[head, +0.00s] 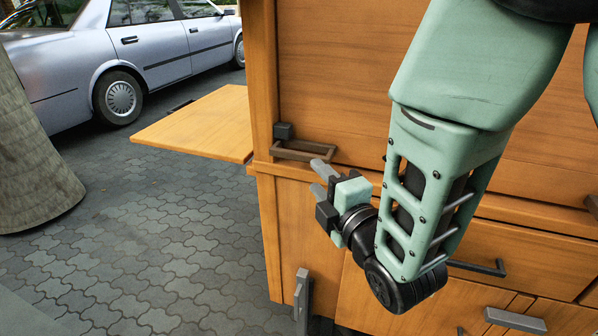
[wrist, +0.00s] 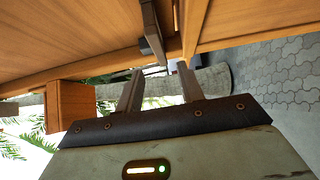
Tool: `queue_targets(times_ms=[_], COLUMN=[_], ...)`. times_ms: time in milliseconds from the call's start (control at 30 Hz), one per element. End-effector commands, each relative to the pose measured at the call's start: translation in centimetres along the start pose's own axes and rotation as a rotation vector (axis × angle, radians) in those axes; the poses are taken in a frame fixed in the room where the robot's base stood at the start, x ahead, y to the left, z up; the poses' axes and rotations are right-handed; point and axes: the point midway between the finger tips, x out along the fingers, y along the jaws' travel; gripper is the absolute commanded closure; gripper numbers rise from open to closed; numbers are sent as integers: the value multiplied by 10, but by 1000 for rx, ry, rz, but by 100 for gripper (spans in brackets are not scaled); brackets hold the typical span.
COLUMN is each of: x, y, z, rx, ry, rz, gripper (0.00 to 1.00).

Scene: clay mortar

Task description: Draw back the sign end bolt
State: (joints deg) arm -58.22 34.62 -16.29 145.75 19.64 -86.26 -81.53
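A brown rectangular loop (head: 305,150) with a small dark block (head: 283,131) sits at the left front corner of the wooden cabinet; it looks like the bolt, though no label shows. My gripper (head: 317,177) is just below and right of the loop, its fingers pointing up and left. In the wrist view the two grey fingers of my gripper (wrist: 160,72) stand apart with nothing held. A dark bar (wrist: 152,32), seemingly part of the same fitting, ends near the gap between the fingertips. I see no clear contact.
The wooden cabinet (head: 330,95) fills the right side. A flat wooden board (head: 205,122) juts out left of its corner. A dark drawer handle (head: 478,268) and grey handles (head: 303,290) are lower down. Open paving (head: 150,240) lies left, with a car (head: 125,50) behind.

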Motion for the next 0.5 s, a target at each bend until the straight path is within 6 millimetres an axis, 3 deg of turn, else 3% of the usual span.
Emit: queue_targets(times_ms=[267,500], x=[7,58], y=[-4,1], z=[2,2], rx=[2,-2], ry=[4,2], rz=[4,2], gripper=[62,62])
